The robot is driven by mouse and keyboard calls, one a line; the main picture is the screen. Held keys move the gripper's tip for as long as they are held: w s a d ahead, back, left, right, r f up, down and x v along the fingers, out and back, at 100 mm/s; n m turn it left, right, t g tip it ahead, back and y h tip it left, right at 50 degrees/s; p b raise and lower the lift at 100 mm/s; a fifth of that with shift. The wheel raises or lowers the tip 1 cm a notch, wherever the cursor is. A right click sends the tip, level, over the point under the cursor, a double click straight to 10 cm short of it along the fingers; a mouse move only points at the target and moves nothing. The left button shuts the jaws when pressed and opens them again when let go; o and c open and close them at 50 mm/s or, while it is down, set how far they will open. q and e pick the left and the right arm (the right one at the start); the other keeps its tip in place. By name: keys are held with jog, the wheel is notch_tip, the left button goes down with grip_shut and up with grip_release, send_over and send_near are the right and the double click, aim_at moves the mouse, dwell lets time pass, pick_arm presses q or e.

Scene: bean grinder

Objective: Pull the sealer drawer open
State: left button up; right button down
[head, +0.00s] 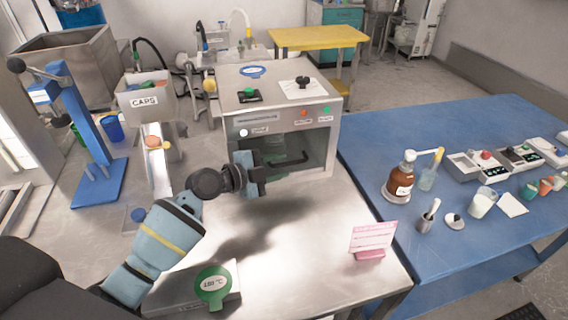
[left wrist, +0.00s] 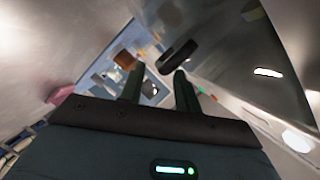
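The sealer (head: 240,122) is a metal box on the steel table. Its dark, glassy drawer front (head: 318,146) faces me and looks closed. A black bar handle (head: 291,162) sticks out from that front. My left gripper (head: 262,172) is at the handle's left end and partly hides the drawer front. In the left wrist view its two fingers (left wrist: 158,76) are apart with nothing held between them. The dark handle (left wrist: 180,56) shows there just beyond the fingertips, nearer the right finger. I cannot tell whether they touch. My right gripper is not in view.
A pink sign (head: 372,238) stands at the steel table's right edge. A green round tag (head: 213,284) is at the near side. The steel table (head: 300,225) is bare before the sealer. A blue table (head: 430,130) with a brown bottle (head: 401,178) adjoins it on the right.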

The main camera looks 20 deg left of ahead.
pick_arm(q)
jog(key=shift+x, duration=1.2)
grip_shut()
